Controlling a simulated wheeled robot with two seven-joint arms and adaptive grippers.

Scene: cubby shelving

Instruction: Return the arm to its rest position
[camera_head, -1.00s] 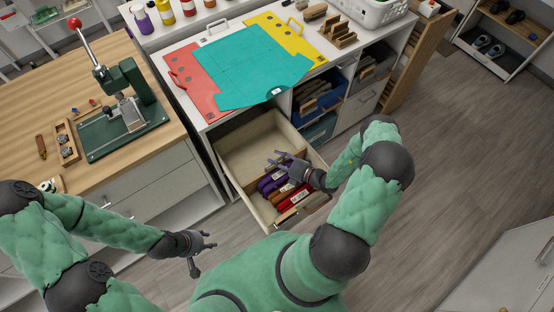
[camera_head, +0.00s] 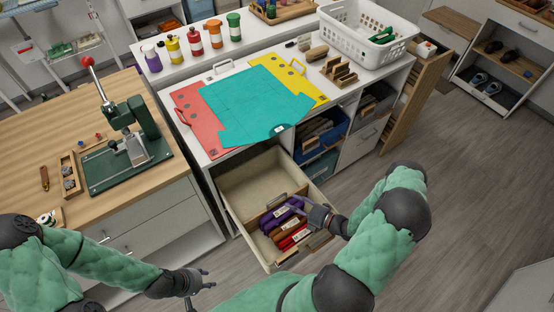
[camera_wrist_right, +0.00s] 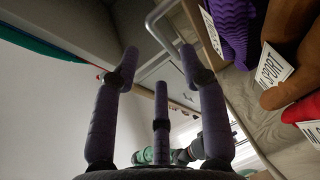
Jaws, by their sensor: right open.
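My right gripper (camera_head: 302,207) is at the right side of the open drawer (camera_head: 226,196), with its fingers over or beside the drawer edge. In the right wrist view its fingers (camera_wrist_right: 160,70) are spread and hold nothing. Purple (camera_head: 277,215), brown and red (camera_head: 294,238) rolled items with white labels lie in the drawer. A purple one also shows close by in the right wrist view (camera_wrist_right: 232,28). My left gripper (camera_head: 202,284) is low at the left, with fingers spread and empty, clear of the furniture.
The worktop above the drawer carries a teal sheet (camera_head: 250,105), a red folder (camera_head: 190,115) and a white basket (camera_head: 365,35). A wooden bench with a green press (camera_head: 125,155) stands left. Grey floor (camera_head: 480,180) is open at right.

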